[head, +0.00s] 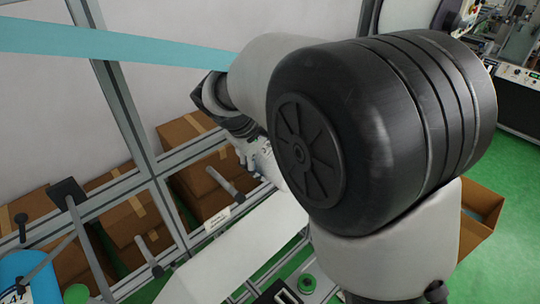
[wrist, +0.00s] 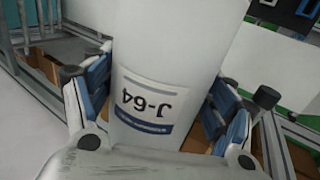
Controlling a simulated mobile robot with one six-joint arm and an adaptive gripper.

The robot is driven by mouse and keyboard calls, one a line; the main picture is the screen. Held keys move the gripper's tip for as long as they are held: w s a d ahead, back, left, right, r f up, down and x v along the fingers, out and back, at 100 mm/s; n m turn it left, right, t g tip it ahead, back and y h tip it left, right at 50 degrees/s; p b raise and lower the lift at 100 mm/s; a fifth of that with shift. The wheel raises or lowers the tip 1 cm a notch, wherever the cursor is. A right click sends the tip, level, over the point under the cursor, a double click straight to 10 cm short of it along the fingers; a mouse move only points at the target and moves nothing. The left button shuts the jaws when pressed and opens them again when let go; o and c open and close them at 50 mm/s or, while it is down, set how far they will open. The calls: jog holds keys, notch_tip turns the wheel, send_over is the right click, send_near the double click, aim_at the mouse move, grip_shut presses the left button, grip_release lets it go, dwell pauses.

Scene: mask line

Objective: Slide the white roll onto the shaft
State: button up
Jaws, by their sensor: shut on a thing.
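The white roll (wrist: 165,40) fills the middle of the wrist view, with an upside-down label reading J-64. My gripper (wrist: 160,88) is shut on it, with a blue-padded finger on each side. In the head view my gripper (head: 250,152) is largely hidden behind my arm, and I cannot make out the roll clearly. A grey shaft (head: 225,183) sticks out of the metal frame just below my gripper. Another shaft (head: 149,254) sits lower left. I cannot tell which one the task means. The roll appears off any shaft.
Cardboard boxes (head: 196,195) stand behind the metal frame (head: 160,190). A blue roll (head: 25,272) is at the lower left. A teal band (head: 110,45) crosses the upper left. A white panel (head: 235,250) lies below the frame. An open carton (head: 482,215) stands at the right on green floor.

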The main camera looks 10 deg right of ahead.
jog(key=o, duration=1.3)
jog(key=v, duration=1.1)
jog(key=s+d+r+m+y, duration=0.25)
jog(key=s+d, duration=0.55)
jog(key=s, duration=0.5)
jog(key=s+d+f+m+t+y, duration=0.25)
jog(key=s+f+m, duration=0.3)
jog(key=s, duration=0.55)
jog(key=shift+n+g, duration=0.55)
jog(key=shift+n, duration=0.05)
jog(key=f+b, duration=0.7)
jog(key=f, duration=0.1)
jog(key=s+f+b, duration=0.1)
jog(key=f+b, duration=0.6)
jog(key=f, duration=0.1)
jog(key=a+f+b, duration=0.1)
jog(key=f+b, duration=0.6)
jog(key=f, duration=0.1)
jog(key=shift+s+f+b, duration=0.1)
jog(key=shift+s+b, duration=0.15)
jog(key=shift+b, duration=0.05)
